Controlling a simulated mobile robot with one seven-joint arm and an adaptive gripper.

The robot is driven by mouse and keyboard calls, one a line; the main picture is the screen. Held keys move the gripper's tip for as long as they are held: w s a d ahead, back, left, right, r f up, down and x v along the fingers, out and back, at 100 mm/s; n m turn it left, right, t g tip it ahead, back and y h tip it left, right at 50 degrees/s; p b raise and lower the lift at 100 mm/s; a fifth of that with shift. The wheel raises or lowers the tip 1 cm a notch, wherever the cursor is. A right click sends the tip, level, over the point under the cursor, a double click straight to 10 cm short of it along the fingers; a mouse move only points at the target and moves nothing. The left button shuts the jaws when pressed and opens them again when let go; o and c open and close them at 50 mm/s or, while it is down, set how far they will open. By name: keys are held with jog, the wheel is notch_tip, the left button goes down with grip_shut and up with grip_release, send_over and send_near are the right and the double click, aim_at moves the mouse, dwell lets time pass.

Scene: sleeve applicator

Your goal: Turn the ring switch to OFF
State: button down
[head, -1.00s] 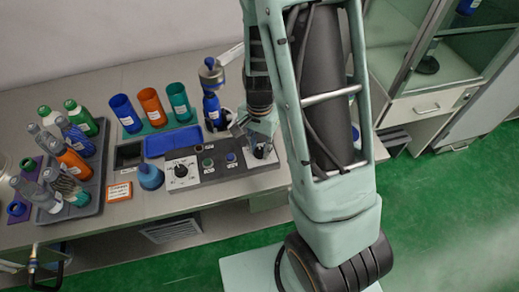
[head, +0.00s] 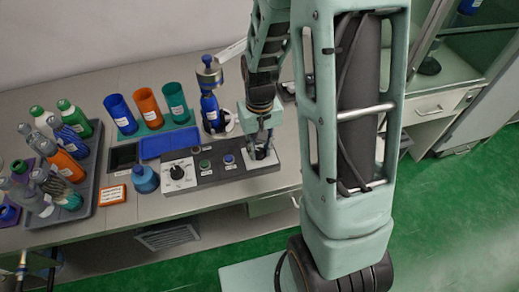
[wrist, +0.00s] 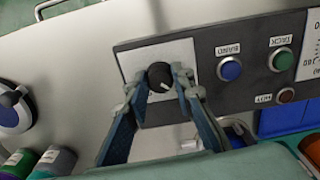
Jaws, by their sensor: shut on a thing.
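A small black knob with a pale pointer mark (wrist: 160,77) sits on a white plate at one end of the dark control panel (head: 215,175). In the wrist view it lies between the two fingertips of my gripper (wrist: 160,84), which is shut on it. In the head view my gripper (head: 261,150) is down at the right end of the panel and hides most of this knob. The lettering around the knob is not readable, so I cannot tell which setting it points to.
The panel also carries a blue button (head: 229,159), a green button (head: 205,164), a small red-brown button (wrist: 285,95) and a larger dial (head: 178,172) at its left. A blue bottle (head: 211,110) stands behind. Bottles fill a grey tray (head: 88,190) at the left.

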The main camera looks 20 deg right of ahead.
aim_at(260, 151)
jog(key=shift+n, duration=0.4)
jog(key=c, duration=1.7)
grip_release()
jog(key=shift+o, duration=0.2)
notch_tip(260, 151, up, 12)
